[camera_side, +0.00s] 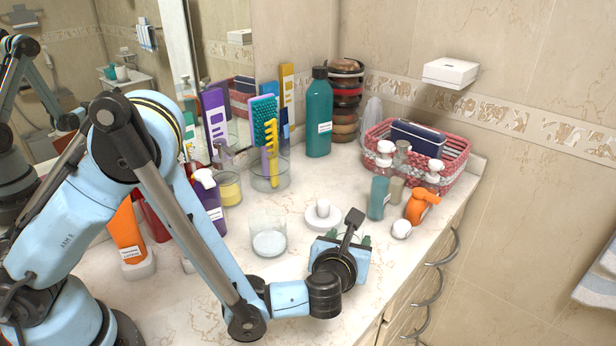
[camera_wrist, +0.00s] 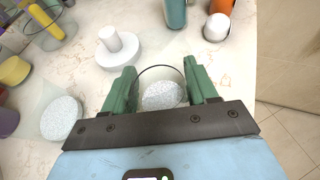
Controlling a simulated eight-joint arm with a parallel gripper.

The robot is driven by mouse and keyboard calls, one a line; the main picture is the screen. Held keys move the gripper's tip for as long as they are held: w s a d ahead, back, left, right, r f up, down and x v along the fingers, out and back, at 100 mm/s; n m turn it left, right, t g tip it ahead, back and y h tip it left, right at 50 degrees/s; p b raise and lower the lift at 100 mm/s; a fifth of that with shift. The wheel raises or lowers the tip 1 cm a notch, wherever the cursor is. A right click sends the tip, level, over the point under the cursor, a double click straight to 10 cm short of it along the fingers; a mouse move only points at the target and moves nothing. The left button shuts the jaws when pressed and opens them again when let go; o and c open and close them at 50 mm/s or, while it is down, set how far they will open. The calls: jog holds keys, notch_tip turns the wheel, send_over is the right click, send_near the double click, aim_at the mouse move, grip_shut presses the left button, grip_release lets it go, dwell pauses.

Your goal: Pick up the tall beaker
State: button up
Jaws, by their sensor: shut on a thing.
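My gripper (camera_wrist: 160,75) has its two green fingers on opposite sides of a clear glass beaker (camera_wrist: 161,96) with white speckled contents, and is shut on it. In the side view my gripper (camera_side: 341,248) is low over the front of the counter and hides most of this beaker. A second clear glass beaker (camera_side: 268,242) with similar white contents stands to the left of my gripper; it also shows at the left of the wrist view (camera_wrist: 62,118). I cannot tell whether the held beaker touches the counter.
A white round dish with a knob (camera_side: 322,214) sits just behind my gripper. The counter's front edge is close.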

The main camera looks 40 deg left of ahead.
jog(key=shift+r, duration=0.15)
jog(key=shift+r, duration=1.75)
jog(key=s+d+r, duration=0.7)
jog(key=s, duration=0.2)
jog(key=shift+d, duration=0.2)
